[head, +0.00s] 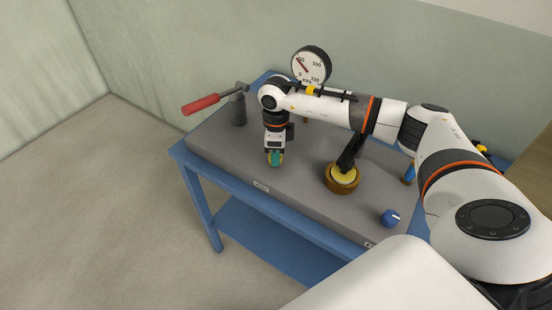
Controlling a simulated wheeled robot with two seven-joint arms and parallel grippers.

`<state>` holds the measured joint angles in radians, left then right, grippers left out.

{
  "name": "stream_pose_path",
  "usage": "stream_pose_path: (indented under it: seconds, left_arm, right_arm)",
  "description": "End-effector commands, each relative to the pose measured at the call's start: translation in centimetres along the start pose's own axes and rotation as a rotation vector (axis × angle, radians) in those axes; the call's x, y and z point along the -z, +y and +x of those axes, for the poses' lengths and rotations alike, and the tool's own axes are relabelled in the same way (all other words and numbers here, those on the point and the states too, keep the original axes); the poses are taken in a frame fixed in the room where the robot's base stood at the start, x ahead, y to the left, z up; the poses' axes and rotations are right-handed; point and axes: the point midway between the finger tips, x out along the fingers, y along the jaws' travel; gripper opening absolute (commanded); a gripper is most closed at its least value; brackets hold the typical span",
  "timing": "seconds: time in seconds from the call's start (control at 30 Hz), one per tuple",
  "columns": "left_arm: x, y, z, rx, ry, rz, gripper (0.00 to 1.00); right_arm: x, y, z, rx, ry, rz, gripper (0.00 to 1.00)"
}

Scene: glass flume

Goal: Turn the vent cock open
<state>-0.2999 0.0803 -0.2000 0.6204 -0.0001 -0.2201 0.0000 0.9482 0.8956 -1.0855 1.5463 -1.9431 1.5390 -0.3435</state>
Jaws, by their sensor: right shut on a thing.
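The vent cock appears as a small teal handle (275,161) low on the grey bench top, behind a small white label too small to read. My right gripper (275,154) points down over it and is shut on it. The fingers hide much of the handle, so its turn angle cannot be told. My left gripper is not in view.
A pressure gauge (311,65) stands at the back. A red-handled lever (202,103) on a grey post sticks out at the left. A brass fitting (341,178) and a blue knob (390,218) are to the right. The blue bench frame (205,205) supports the top.

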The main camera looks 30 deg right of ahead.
Motion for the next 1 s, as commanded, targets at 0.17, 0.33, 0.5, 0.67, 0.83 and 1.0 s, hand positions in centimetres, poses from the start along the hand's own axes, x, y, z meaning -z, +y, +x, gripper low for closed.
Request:
stream_pose_path:
  seconds: [0.17, 0.33, 0.5, 0.67, 0.83, 1.0]
  left_arm:
    - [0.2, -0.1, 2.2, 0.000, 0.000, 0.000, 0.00]
    - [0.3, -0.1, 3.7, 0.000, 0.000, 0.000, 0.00]
    - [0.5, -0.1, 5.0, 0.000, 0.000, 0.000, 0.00]
    - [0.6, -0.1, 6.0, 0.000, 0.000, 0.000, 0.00]
    - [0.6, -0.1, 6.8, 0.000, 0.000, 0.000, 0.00]
    - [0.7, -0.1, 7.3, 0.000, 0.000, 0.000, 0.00]
  right_arm:
    - [0.0, 0.2, 0.3, -0.005, 0.003, -0.168, 0.12]
    - [0.1, 0.2, 0.3, -0.004, 0.003, -0.329, 0.12]
    - [0.1, 0.2, 0.2, -0.005, 0.003, -0.487, 0.12]
    - [0.1, 0.2, 0.1, -0.005, 0.003, -0.619, 0.12]
    - [0.1, 0.3, 0.1, -0.005, 0.002, -0.732, 0.12]
    - [0.1, 0.3, -0.1, -0.005, 0.003, -0.811, 0.12]
